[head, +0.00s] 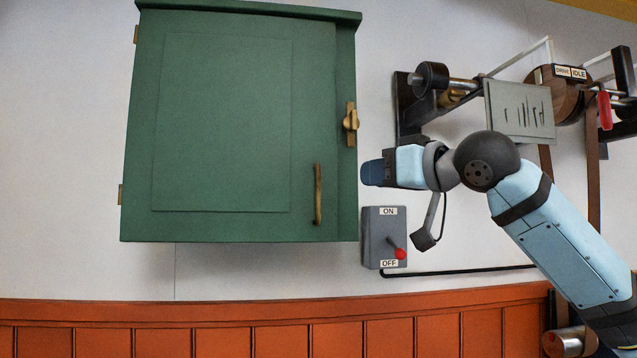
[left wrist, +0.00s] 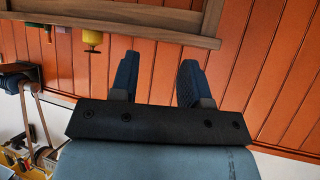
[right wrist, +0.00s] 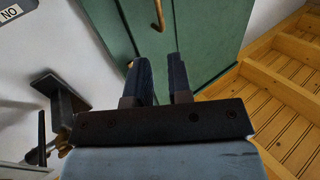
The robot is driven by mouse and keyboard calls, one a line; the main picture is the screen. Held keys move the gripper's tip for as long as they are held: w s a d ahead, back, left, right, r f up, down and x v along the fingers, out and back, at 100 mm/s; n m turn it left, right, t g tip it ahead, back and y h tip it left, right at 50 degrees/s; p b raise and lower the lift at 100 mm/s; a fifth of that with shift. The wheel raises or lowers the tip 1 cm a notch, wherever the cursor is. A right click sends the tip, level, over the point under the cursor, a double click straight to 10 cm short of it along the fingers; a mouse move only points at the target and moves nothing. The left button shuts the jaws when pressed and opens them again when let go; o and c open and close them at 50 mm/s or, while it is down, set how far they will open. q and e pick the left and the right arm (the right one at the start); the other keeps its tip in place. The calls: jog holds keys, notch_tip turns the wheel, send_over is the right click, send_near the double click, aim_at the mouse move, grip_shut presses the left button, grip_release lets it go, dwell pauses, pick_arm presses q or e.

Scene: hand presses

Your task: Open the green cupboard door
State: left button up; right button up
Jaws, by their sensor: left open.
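The green cupboard (head: 235,60) hangs on the wall, and its door (head: 222,130) is closed. An upright brass handle (head: 318,195) is at the door's lower right, and a brass turn latch (head: 351,122) is on the right edge above it. Hinges show on the left side. My right gripper (head: 366,173) is just right of the cupboard's edge, below the latch. In the right wrist view its fingers (right wrist: 160,62) are parted with nothing seen between them, and the handle (right wrist: 158,14) is beyond them. My left gripper (left wrist: 158,72) is open and empty, facing orange panelling.
A grey ON/OFF switch box (head: 377,250) with a red lever is below my right gripper. A wall mechanism with a grey plate (head: 519,110) and a wheel is at the upper right. Orange panelling (head: 240,330) runs below. The wall left of the cupboard is clear.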

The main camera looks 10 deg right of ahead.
aim_at(323, 180)
jog(key=p+x, duration=0.4)
jog(key=x, duration=0.8)
jog(key=shift+w+a, duration=0.15)
jog(key=shift+w, duration=0.25)
jog(key=shift+w+a+p, duration=0.35)
jog(key=shift+w, duration=0.1)
pick_arm(q)
jog(key=shift+w+a+r+n, duration=0.1)
jog(key=shift+a+r+n, duration=0.05)
jog(key=shift+r, duration=0.8)
jog(key=shift+w+a+r+n, duration=0.1)
jog(key=shift+r+n, duration=0.05)
jog(key=shift+r, duration=0.75)
pick_arm(e)
grip_shut()
